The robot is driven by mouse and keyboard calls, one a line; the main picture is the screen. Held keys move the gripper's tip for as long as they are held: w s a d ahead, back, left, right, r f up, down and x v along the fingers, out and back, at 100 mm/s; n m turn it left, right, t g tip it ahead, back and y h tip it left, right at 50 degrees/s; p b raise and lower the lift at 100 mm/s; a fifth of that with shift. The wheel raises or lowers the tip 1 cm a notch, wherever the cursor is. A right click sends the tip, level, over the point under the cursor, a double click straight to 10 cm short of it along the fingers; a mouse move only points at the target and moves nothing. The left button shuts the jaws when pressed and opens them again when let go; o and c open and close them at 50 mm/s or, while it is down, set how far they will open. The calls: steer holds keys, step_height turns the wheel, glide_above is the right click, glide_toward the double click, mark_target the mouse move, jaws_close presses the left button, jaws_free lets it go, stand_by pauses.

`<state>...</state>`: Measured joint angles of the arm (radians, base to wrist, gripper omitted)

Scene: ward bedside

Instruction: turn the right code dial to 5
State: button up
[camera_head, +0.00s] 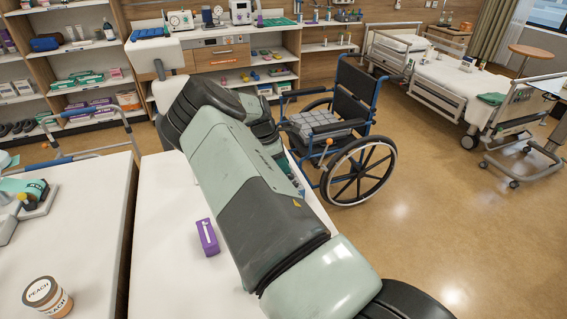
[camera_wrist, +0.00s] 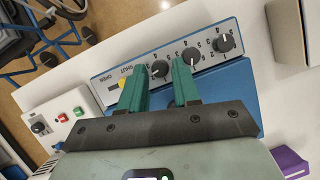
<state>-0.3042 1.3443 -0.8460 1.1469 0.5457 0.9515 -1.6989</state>
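In the wrist view, a grey panel on a blue box (camera_wrist: 207,82) carries three black dials in a slanted row with small numbers around them: a left one (camera_wrist: 160,68), a middle one (camera_wrist: 191,54) and a right one (camera_wrist: 223,42). A yellow part sits at the panel's left end. My gripper (camera_wrist: 160,74) has two green fingers, apart and empty. The picture's left dial shows between the fingertips; I cannot tell whether they touch it. The right finger partly covers the space beside the middle dial. The dial settings are too small to read surely. In the head view my arm hides the panel and gripper.
A purple box (camera_head: 208,237) lies on the white table (camera_head: 165,270). A control box with green and red buttons (camera_wrist: 62,122) stands left of the panel in the wrist view. A wheelchair (camera_head: 345,130) stands beyond the table. A peach jar (camera_head: 46,296) is on the left table.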

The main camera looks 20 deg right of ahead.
jaws_close()
steer(key=shift+w+m+g, duration=0.2)
steer(key=shift+m+g, duration=0.3)
steer(key=shift+m, duration=1.1)
jaws_free()
steer(key=shift+r, duration=0.15)
steer(key=v, duration=1)
steer(key=shift+w+r, duration=0.15)
steer(key=shift+r, duration=0.15)
